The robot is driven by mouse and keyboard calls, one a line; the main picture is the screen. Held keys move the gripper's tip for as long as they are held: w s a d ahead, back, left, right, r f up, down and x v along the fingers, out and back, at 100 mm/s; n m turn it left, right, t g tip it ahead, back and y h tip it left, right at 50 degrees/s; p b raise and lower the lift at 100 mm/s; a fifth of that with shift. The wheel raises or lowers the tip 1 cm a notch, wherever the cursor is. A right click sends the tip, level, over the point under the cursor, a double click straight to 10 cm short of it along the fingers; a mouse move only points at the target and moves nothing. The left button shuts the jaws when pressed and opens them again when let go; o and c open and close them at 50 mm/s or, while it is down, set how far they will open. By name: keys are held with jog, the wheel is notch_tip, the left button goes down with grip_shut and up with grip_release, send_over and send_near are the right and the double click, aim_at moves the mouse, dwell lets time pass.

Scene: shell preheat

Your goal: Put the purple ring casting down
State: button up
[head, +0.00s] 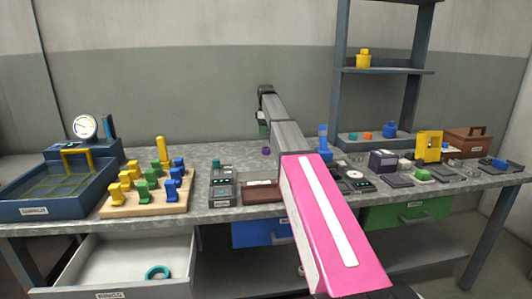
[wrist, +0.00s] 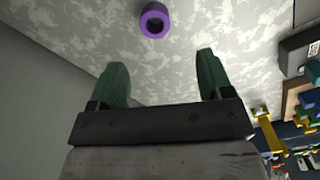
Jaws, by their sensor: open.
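The purple ring casting (wrist: 155,20) lies on the grey mottled bench top, seen from above with its dark hole showing. In the head view it is a small purple spot (head: 266,151) on the bench, just beside my gripper. My gripper (wrist: 158,75) is open, with its two green fingers spread apart and nothing between them. The ring is beyond the fingertips, apart from them, roughly in line with the gap. In the head view my gripper (head: 263,130) is mostly hidden behind my arm.
A wooden board (head: 148,203) with several coloured pieces and a blue tray (head: 50,208) stand left. An open drawer (head: 120,262) holds a teal ring (head: 158,272). A brown tray (head: 262,192) lies near the front edge. Several devices crowd the right. The bench around the purple ring is clear.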

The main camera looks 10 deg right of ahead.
jog(key=n, duration=0.1)
send_over(266, 148)
jog(key=s, duration=0.2)
jog(key=f, duration=0.5)
jog(key=shift+a+f, duration=0.2)
jog(key=shift+w+d+f, duration=0.1)
jog(key=shift+w+f, duration=0.1)
jog(key=shift+f, duration=1.2)
jog(key=shift+w+f, duration=0.2)
jog(key=shift+f, duration=1.2)
jog(key=c, duration=1.1)
jog(key=shift+r, duration=0.15)
